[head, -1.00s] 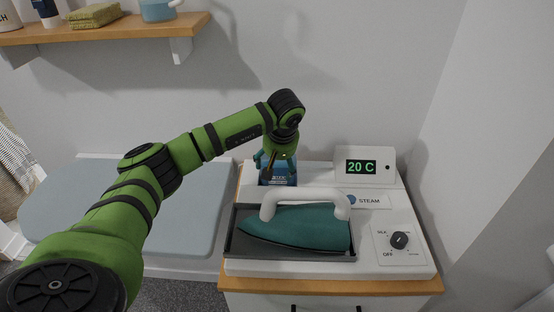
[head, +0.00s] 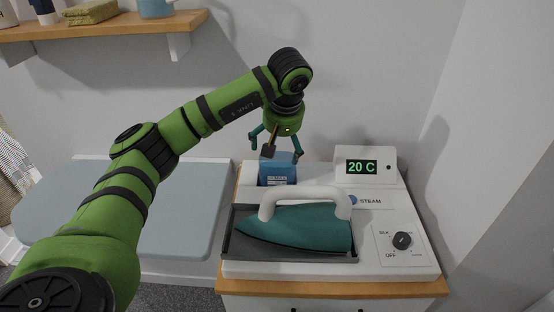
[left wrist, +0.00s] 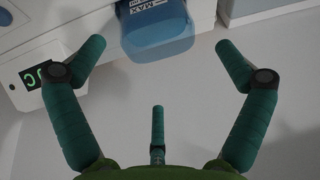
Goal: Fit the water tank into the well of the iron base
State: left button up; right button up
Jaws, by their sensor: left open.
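The water tank (head: 277,171) is a blue block with white marks. It stands upright in the well at the back left of the white iron base (head: 300,268); how deep it sits is hard to tell. My left gripper (head: 276,147) is open above the tank, its fingers spread and holding nothing. In the left wrist view, the tank (left wrist: 155,38) shows at the top, between and beyond the open fingers (left wrist: 160,50). My right gripper is not in view.
A teal iron (head: 295,230) with a white handle rests in the dark tray at the base's front. A display reading 20 C (head: 362,167) and a dial (head: 401,240) are to the right. An ironing board (head: 150,205) lies left; a shelf (head: 110,28) hangs upper left.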

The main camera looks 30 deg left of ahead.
pick_arm(q)
jog(key=v, duration=0.3)
jog(key=shift+d+r, duration=0.1)
jog(key=shift+r, duration=0.2)
